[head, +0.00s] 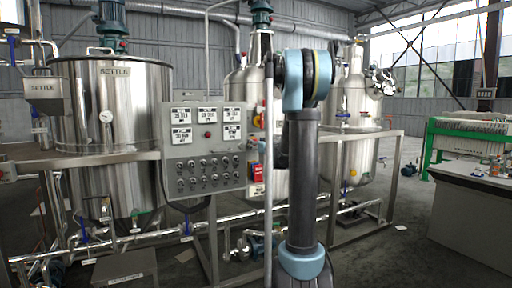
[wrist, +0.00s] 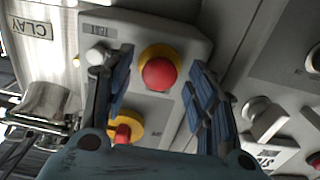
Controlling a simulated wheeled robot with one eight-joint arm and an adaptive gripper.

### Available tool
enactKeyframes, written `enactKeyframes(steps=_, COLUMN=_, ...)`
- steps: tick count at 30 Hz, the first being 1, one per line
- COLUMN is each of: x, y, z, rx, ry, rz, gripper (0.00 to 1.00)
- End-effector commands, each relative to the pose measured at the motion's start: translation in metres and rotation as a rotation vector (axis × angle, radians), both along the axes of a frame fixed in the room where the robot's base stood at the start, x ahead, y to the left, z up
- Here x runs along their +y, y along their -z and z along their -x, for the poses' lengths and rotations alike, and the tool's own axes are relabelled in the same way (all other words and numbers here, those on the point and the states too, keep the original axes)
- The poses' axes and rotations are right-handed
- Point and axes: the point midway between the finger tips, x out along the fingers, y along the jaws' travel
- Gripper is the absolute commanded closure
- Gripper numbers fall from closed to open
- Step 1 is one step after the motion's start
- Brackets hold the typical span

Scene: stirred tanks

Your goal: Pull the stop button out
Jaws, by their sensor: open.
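The stop button (wrist: 159,74) is a round red mushroom head on a yellow collar, on a tilted grey box in the wrist view. My gripper (wrist: 162,62) is open, with one dark blue-padded finger to the left of the red head and the other to its right. The red head shows between the fingers, and I see no clear contact; the depth between pads and head is hard to tell. In the head view my arm stands in front of this area, and I cannot make out the fingers or the button there.
Below the button, a red handle on a yellow plate (wrist: 125,131) shows between the fingers. A white knob (wrist: 95,57) is close by the left finger. A grey control panel (head: 205,150) with several knobs stands left of my arm. Steel tanks (head: 112,105) stand behind pipe rails.

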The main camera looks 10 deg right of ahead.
Motion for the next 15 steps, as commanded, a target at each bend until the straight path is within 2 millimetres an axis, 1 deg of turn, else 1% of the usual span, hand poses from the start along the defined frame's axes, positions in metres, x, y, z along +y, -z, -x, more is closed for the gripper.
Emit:
enactKeyframes(steps=1, x=-0.0001, y=0.0, z=0.0001, rx=0.0, ry=0.0, rz=0.0, gripper=0.48)
enactKeyframes(steps=2, x=-0.0002, y=0.0, z=0.0002, rx=0.0, ry=0.0, rz=0.0, gripper=0.5)
enactKeyframes(steps=3, x=-0.0002, y=0.0, z=0.0002, rx=0.0, ry=0.0, rz=0.0, gripper=0.59)
enactKeyframes(steps=5, x=-0.0002, y=-0.0001, z=0.0002, rx=0.0, ry=0.0, rz=0.0, gripper=0.73)
enactKeyframes(steps=6, x=-0.0002, y=-0.0001, z=0.0002, rx=0.0, ry=0.0, rz=0.0, gripper=0.82)
enactKeyframes(steps=8, x=-0.0003, y=-0.0001, z=0.0002, rx=0.0, ry=0.0, rz=0.0, gripper=0.95)
enactKeyframes(steps=9, x=-0.0003, y=-0.0001, z=0.0002, rx=0.0, ry=0.0, rz=0.0, gripper=1.0)
enactKeyframes(steps=12, x=-0.0004, y=-0.0001, z=0.0007, rx=0.0, ry=0.0, rz=0.0, gripper=1.0)
enactKeyframes(steps=15, x=-0.0025, y=-0.0002, z=0.006, rx=0.0, ry=0.001, rz=0.0, gripper=1.0)
